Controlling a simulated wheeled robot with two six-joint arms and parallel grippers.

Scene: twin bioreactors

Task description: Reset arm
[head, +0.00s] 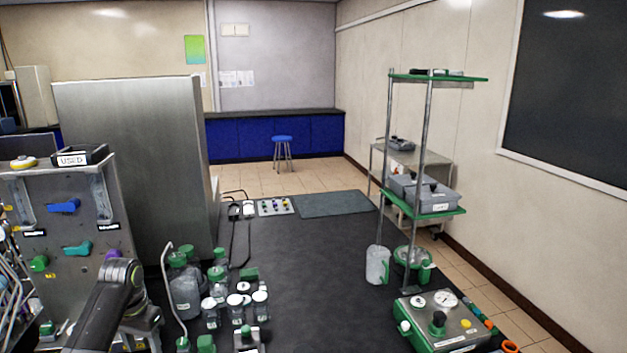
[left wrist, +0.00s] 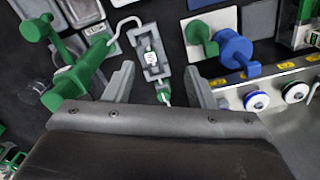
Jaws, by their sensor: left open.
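My left arm (head: 115,295) comes in at the lower left of the head view, bent in front of the grey instrument panel. Its gripper cannot be made out there. In the left wrist view my left gripper (left wrist: 161,82) is open, its two grey fingers apart with nothing held between them. Beyond the fingertips is a small grey tray (left wrist: 165,70) with a white-labelled item in it; it looks apart from the fingers. My right arm and gripper are in neither view.
The grey panel (head: 70,210) with coloured valves stands at the left. Green-capped bottles (head: 184,285) crowd the black bench beside my arm. A green-shelved rack (head: 440,205) and control box (head: 440,322) stand at the right. The middle bench (head: 310,275) is clear.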

